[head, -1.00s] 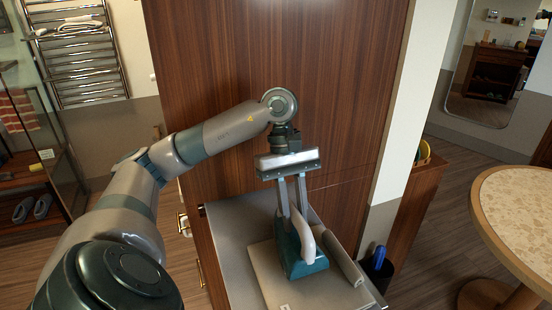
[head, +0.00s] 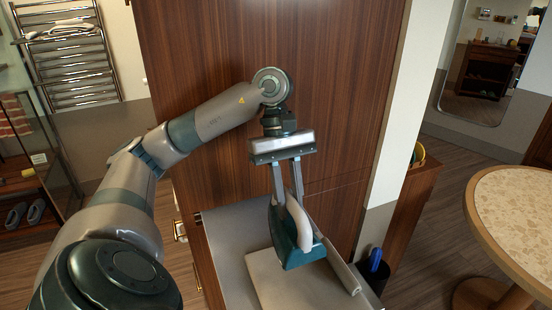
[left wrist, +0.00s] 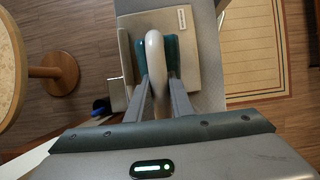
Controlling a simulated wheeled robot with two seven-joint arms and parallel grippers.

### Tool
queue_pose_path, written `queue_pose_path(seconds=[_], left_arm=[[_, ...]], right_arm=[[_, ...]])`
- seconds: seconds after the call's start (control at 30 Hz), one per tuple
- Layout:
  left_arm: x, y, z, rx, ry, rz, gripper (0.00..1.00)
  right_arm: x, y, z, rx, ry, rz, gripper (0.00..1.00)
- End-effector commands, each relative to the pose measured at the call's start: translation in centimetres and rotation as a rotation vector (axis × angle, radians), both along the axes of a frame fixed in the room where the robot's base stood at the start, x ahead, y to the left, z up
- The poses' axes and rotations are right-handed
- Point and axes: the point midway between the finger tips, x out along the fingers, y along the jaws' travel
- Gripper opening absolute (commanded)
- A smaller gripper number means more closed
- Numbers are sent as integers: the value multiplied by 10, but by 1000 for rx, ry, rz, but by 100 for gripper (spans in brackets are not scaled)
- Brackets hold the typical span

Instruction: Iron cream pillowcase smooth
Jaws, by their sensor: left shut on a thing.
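My left gripper (head: 288,203) is shut on the pale handle of a teal iron (head: 303,257). The iron is tilted and appears raised above the cloth; its sole is hidden. In the left wrist view, the iron's pale handle (left wrist: 156,62) sits between the two fingers, with teal body showing on both sides. The cream pillowcase (head: 268,283) lies flat on a grey surface (head: 227,238) beneath the iron. In the left wrist view, the pillowcase (left wrist: 203,70) shows a small white label near its far edge. The iron hides part of it. My right gripper is not in view.
A pale strip (head: 343,272) lies along the pillowcase's right side. A dark bin with a blue item (head: 375,260) stands right of the surface. A wooden panel (head: 225,120) rises behind. A round table (head: 515,210) is at right.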

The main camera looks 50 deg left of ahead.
Motion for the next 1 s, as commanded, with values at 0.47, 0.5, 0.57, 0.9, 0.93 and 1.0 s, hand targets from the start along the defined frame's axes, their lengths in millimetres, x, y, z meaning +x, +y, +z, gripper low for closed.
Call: queue_pose_path(seconds=[0.47, 0.5, 0.57, 0.9, 0.93, 1.0], left_arm=[[-4, 0, 22, -2, -1, 6, 0], [-4, 0, 22, -2, -1, 6, 0], [-4, 0, 22, -2, -1, 6, 0], [-4, 0, 22, -2, -1, 6, 0], [-4, 0, 22, -2, -1, 6, 0], [-4, 0, 22, -2, -1, 6, 0]], right_arm=[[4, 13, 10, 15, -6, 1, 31], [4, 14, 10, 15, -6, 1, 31], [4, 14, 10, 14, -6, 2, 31], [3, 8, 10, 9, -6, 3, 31], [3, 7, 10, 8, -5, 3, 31], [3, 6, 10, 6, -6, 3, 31]])
